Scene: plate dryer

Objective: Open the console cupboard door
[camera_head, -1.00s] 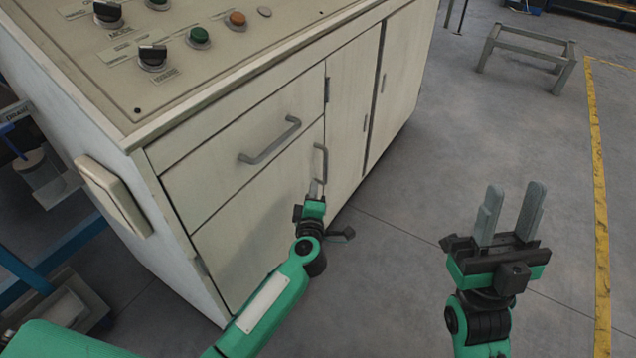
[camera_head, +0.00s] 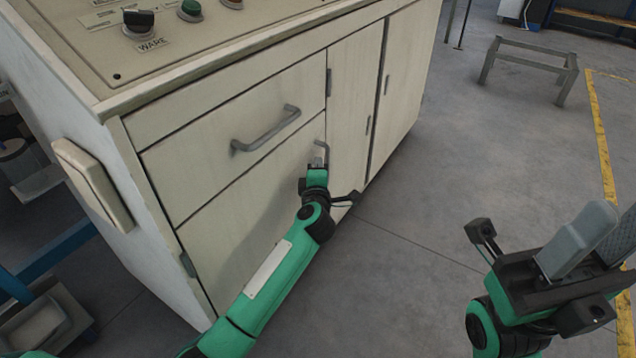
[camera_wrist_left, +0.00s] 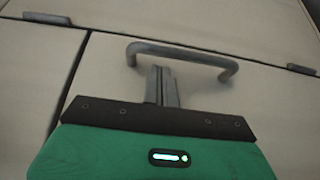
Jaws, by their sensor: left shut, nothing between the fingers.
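The cream cupboard door (camera_head: 250,215) is below a drawer on the console's front and looks flush with it. Its grey bar handle (camera_head: 324,148) is near the door's right edge, partly hidden by my left gripper (camera_head: 318,163). In the left wrist view the handle (camera_wrist_left: 190,52) runs across the upper middle. There my left gripper's fingers (camera_wrist_left: 160,85) are together and empty, tips close by the handle near its left end; I cannot tell whether they touch it. My right gripper (camera_head: 600,235) is at the lower right, fingers apart and empty, over the floor.
The drawer handle (camera_head: 265,130) sticks out just above the door. A narrow panel (camera_head: 352,110) adjoins the door on the right. Open grey floor (camera_head: 430,190) lies right of the console, with a low metal frame (camera_head: 530,62) at the back.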

